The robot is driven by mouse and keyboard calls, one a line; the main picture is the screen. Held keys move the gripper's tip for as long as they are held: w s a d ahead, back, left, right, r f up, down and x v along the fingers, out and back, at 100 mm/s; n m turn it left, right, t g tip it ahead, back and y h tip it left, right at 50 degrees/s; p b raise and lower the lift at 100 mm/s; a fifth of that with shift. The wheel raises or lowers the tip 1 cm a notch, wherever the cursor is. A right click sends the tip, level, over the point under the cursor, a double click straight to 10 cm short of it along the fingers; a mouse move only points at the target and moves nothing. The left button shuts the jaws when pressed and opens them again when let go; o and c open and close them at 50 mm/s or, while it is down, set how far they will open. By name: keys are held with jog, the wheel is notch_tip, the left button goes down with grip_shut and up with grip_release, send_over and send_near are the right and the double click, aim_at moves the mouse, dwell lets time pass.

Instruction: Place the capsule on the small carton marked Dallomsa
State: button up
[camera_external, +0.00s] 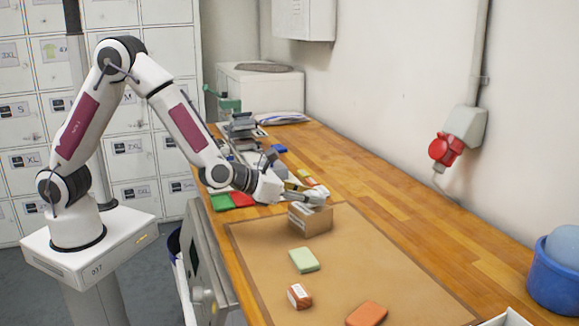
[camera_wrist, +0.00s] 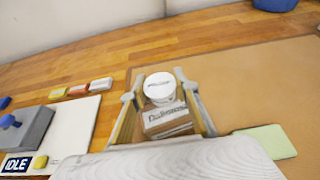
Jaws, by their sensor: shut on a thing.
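My gripper (camera_external: 314,199) is above the brown carton (camera_external: 311,220) at the far edge of the tan mat. The carton (camera_wrist: 168,124) shows between the fingers, just below the capsule in the picture. Its white label has dark lettering that looks like Dallomsa, though blurred. I cannot tell whether the capsule touches the carton's top. In the external view the gripper hides most of the capsule.
A green block (camera_external: 304,260), a reddish-brown labelled block (camera_external: 299,296) and an orange block (camera_external: 367,313) lie on the mat (camera_external: 400,262). Small coloured pieces and grey equipment (camera_external: 240,130) stand farther back. A blue bucket (camera_external: 556,280) is at the right. The mat's right side is clear.

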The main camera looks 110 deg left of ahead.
jog(key=shift+f, duration=0.15)
jog(key=o, duration=1)
jog(key=shift+s+d+r, duration=0.25)
jog(key=shift+d+r, duration=0.05)
jog(key=shift+r, duration=0.05)
jog(key=v, duration=1.1)
jog(key=shift+s, duration=0.1)
dwell(0.4)
